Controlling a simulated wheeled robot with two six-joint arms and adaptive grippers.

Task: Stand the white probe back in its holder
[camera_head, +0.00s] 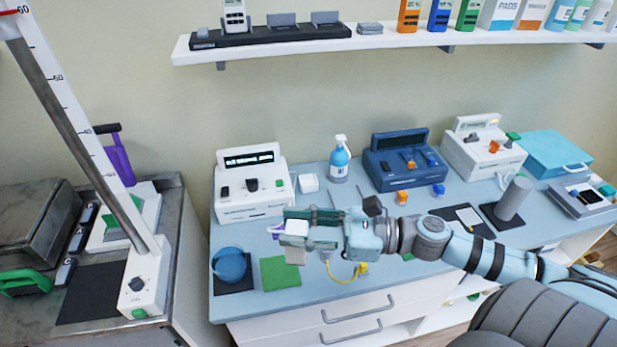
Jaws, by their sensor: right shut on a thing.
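My right gripper (288,227) reaches in from the right over the front left of the blue-grey counter (335,278). It is shut on a white thing, which looks like the white probe (297,228). A pale block-like part and a purple-and-white bit show around the fingers, and the fingers hide much of it. A blue round cup (230,265) on a dark mat is to the left of the gripper. A grey upright cylinder (513,198) stands on a dark mat at the right. I cannot tell which is the probe's holder. My left gripper is not in view.
A white device (250,205) stands behind the gripper, with a spray bottle (339,163) and a dark blue device (404,172) farther right. A green mat (281,273) lies below the gripper.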

